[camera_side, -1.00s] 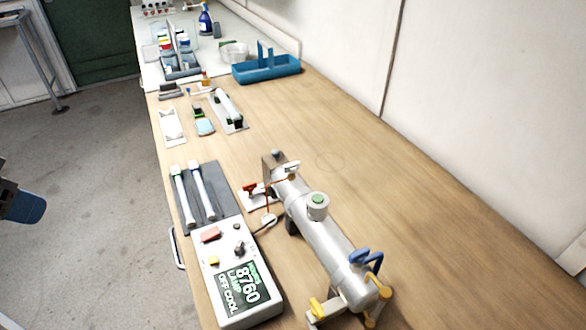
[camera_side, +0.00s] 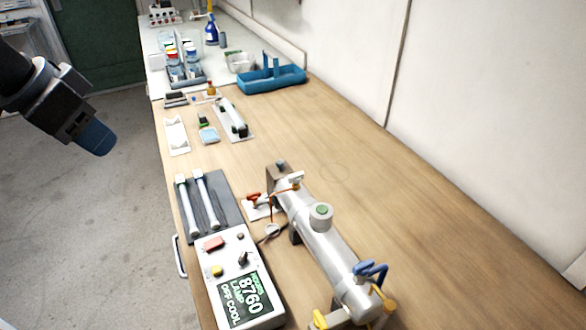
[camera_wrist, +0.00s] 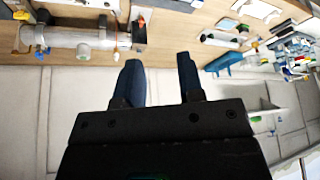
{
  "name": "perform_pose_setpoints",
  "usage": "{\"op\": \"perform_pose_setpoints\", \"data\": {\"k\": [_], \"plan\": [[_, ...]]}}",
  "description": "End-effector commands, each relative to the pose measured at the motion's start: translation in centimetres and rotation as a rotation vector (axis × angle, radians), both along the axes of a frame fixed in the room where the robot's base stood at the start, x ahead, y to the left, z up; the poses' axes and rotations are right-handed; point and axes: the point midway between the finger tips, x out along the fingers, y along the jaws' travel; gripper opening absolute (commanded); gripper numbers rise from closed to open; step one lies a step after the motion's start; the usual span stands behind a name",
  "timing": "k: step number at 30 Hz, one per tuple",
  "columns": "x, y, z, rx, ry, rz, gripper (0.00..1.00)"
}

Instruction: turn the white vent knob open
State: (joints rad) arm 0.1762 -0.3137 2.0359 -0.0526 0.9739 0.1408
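The steel reactor tube (camera_side: 335,245) lies along the bench, with a small white handle (camera_side: 296,179) at its far end that looks like the vent knob. My gripper (camera_side: 97,140) is over the floor left of the bench, well apart from the reactor. In the wrist view its blue fingers (camera_wrist: 159,80) are apart with nothing between them.
A red handle (camera_side: 253,198) sits beside the tube's far end; blue (camera_side: 370,270) and yellow (camera_side: 321,319) handles are at its near end. A control box (camera_side: 238,285) and a grey mat (camera_side: 222,203) with two white tubes lie left. The bench right of the reactor is clear.

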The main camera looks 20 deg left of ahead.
Motion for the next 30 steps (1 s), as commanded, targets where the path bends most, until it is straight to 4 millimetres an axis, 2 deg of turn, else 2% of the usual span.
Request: {"op": "perform_pose_setpoints", "data": {"k": [1,6,9,12,15,18,23,30], "plan": [[2.0,-1.8,0.4,0.003,0.013,-0.055,0.35],[7.8,-7.9,1.0,0.011,0.033,-0.232,0.35],[10.4,-11.7,0.5,0.016,0.043,-0.329,0.35],[12.2,-15.0,-0.2,0.018,0.048,-0.405,0.35],[13.2,-17.2,-0.9,0.02,0.051,-0.458,0.35],[13.7,-18.4,-1.3,0.021,0.053,-0.484,0.35],[14.0,-18.9,-2.2,0.022,0.055,-0.493,0.35],[15.1,-20.0,-6.1,0.022,0.057,-0.492,0.35]]}}
